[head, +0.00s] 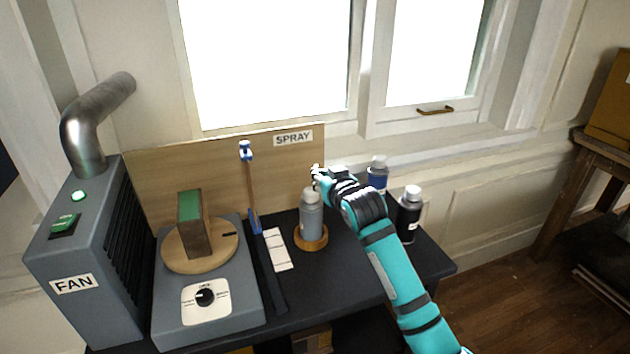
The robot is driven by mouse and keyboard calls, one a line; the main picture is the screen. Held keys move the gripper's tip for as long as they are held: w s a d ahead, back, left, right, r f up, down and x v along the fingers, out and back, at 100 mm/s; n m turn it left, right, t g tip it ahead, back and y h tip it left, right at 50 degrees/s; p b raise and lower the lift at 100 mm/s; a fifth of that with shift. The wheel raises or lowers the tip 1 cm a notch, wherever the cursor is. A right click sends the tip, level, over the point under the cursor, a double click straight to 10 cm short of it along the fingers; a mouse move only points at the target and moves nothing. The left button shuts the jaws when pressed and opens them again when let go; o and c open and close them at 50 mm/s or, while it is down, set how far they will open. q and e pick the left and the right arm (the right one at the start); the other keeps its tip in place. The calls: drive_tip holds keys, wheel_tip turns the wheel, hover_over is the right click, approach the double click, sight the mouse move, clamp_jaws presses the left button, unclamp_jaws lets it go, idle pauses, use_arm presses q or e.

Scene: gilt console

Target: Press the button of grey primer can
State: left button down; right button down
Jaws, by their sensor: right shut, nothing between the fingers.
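The grey primer can (311,218) stands upright on a round wooden base (312,243) on the dark table. Its top is pale grey. My right gripper (316,173) shows in the head view, its arm coming in from the lower right. Its fingers are shut and empty. In the picture the fingertips are just above the top of the can; I cannot tell whether they are over it or behind it. The button itself is too small to make out. My left gripper is not in view.
On the left are a turntable (175,258) bearing a green-topped block (192,222), a fan unit (75,255) and an upright stick (252,190). A SPRAY board (230,165) stands behind.

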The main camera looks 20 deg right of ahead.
hover_over(315, 193)
drive_tip(key=shift+f+p, duration=0.45)
drive_tip(key=shift+f, duration=0.1)
wheel_tip(315, 193, down, 3)
drive_tip(key=shift+r+p, duration=0.2)
drive_tip(key=shift+p, duration=0.2)
drive_tip(key=shift+f, duration=0.75)
drive_tip(key=shift+f, duration=0.1)
